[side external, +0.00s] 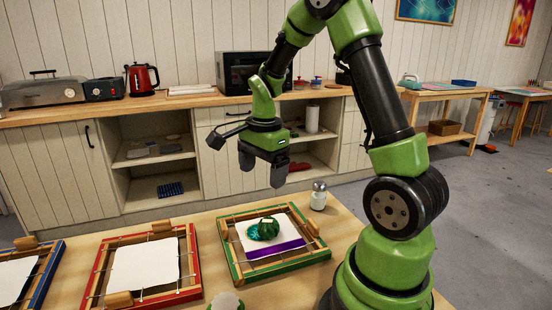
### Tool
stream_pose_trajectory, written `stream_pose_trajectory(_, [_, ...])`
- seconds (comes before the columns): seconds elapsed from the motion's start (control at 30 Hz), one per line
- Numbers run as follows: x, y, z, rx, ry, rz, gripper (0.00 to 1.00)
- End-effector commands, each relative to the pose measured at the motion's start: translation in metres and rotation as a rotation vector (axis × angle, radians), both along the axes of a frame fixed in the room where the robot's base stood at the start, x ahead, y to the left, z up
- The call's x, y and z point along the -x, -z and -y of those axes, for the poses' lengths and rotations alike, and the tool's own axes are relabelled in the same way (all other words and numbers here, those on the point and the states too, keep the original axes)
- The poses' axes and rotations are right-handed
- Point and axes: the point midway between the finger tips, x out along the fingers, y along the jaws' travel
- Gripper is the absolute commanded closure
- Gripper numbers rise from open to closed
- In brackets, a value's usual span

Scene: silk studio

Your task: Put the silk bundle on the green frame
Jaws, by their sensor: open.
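The green frame (229,254) lies on the wooden table, left of my arm's base. A white cloth with a purple band (275,250) is stretched inside it. A small green bundle (268,228), which looks like the silk bundle, rests on that cloth near its upper left, over a teal patch edged with yellow. My gripper (263,178) hangs above the far side of the green frame, pointing down. Its two dark fingers are apart with nothing between them, and it is clear of the bundle.
A red frame (191,257) and a blue frame (46,273) with white cloths lie to the left. A salt shaker (319,195) stands at the green frame's far right corner. A round pale-topped item (226,301) sits at the front edge. A counter with appliances stands behind.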

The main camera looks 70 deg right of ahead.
Motion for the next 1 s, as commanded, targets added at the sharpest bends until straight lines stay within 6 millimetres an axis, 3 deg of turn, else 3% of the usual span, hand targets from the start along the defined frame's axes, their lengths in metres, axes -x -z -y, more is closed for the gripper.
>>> stream_pose_trajectory(0.03, [0.000, -0.019, -0.014, 0.018, -0.099, 0.045, 0.16])
stream_pose_trajectory(0.2, [0.018, -0.078, -0.069, 0.095, -0.525, 0.200, 0.16])
stream_pose_trajectory(0.4, [0.063, -0.119, -0.126, 0.218, -1.026, 0.388, 0.16])
stream_pose_trajectory(0.53, [0.091, -0.130, -0.148, 0.300, -1.278, 0.487, 0.16])
stream_pose_trajectory(0.7, [0.111, -0.133, -0.161, 0.368, -1.456, 0.560, 0.16])
stream_pose_trajectory(1.0, [0.114, -0.133, -0.163, 0.383, -1.492, 0.572, 0.16])
